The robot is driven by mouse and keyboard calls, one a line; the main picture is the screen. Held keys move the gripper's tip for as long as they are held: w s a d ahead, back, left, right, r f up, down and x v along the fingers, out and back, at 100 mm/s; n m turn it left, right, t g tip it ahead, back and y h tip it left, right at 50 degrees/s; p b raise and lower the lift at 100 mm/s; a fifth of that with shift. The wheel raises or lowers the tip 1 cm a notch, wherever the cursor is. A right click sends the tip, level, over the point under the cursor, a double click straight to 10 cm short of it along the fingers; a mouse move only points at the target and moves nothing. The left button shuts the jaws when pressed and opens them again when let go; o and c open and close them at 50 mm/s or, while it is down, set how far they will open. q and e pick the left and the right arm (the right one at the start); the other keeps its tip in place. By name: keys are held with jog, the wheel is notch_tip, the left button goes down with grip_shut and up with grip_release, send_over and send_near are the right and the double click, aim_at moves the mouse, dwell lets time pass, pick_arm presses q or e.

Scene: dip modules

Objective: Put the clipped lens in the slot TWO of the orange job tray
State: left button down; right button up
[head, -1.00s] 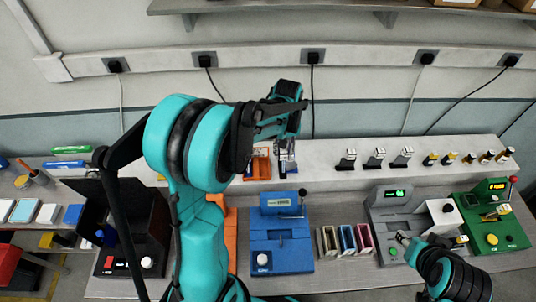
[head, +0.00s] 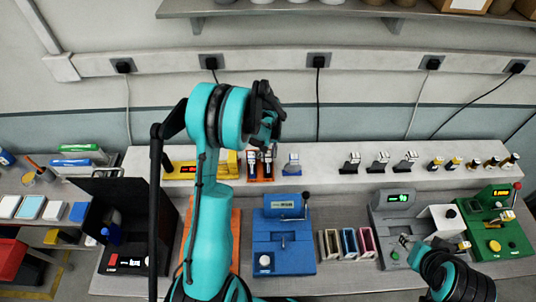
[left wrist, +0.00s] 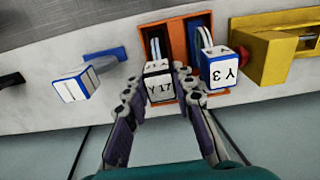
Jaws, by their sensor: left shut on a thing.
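The orange job tray (left wrist: 176,28) stands on the back ledge and has two compartments in the left wrist view; in the head view it is small (head: 261,179). My left gripper (left wrist: 157,86) is shut on a white block marked Y 17 (left wrist: 159,90), which I take for the clipped lens. The block is at the tray's left compartment in the wrist view; whether it is seated is hidden. A blue-edged white block marked Y 3 (left wrist: 222,70) is at the other compartment. In the head view my left gripper (head: 268,138) is above the tray. My right gripper (head: 408,243) is small, near the grey machine.
A blue holder with a white block (left wrist: 78,84) stands beside the tray, and a yellow fixture (left wrist: 272,55) on its other side. On the bench are a blue press (head: 283,240), a grey machine (head: 392,222) and a green machine (head: 490,235). Several black-based stands line the ledge.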

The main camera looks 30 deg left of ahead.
pick_arm(q)
jog(key=shift+s, duration=0.1)
jog(key=shift+f, duration=0.15)
jog(key=c, duration=1.3)
grip_release()
jog(key=shift+o, duration=0.2)
jog(key=shift+r, duration=0.35)
notch_tip(320, 180, up, 11)
jog(key=s+d+r+m+t, duration=0.3)
jog(key=s+d+r, duration=0.6)
jog(key=d+r, duration=0.1)
jog(key=s+d+m+t, duration=0.3)
jog(key=s+d+t, duration=0.1)
jog(key=s, duration=0.5)
jog(key=shift+s+d+f+m, duration=0.3)
jog(key=shift+s+d+f, duration=0.15)
jog(key=shift+d, duration=0.3)
